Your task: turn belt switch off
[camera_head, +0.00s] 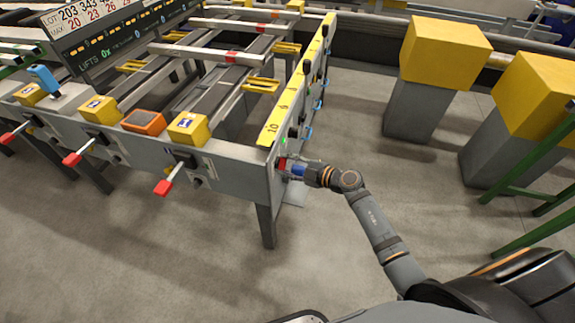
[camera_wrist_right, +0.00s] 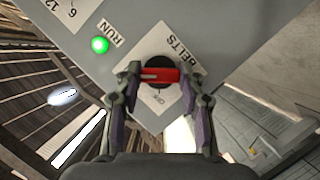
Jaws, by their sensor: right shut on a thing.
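The belt switch (camera_wrist_right: 160,75) is a red bar handle on a round black base. It sits on a white plate marked BELTS (camera_wrist_right: 181,50) on a grey panel. A small OFF mark shows on the plate below the handle. The handle lies level across the wrist picture. My right gripper (camera_wrist_right: 161,76) has a finger at each end of the handle and is shut on it. In the head view the right gripper (camera_head: 289,168) reaches the end panel of the table, and the red of the switch (camera_head: 282,163) shows there. My left gripper is out of view.
A green lamp (camera_wrist_right: 100,45) marked RUN glows beside the switch. The runout table (camera_head: 232,162) carries red-tipped levers (camera_head: 164,187) and yellow boxes along its front. Yellow-topped grey pedestals (camera_head: 416,108) and a green frame (camera_head: 530,193) stand right. Floor between is clear.

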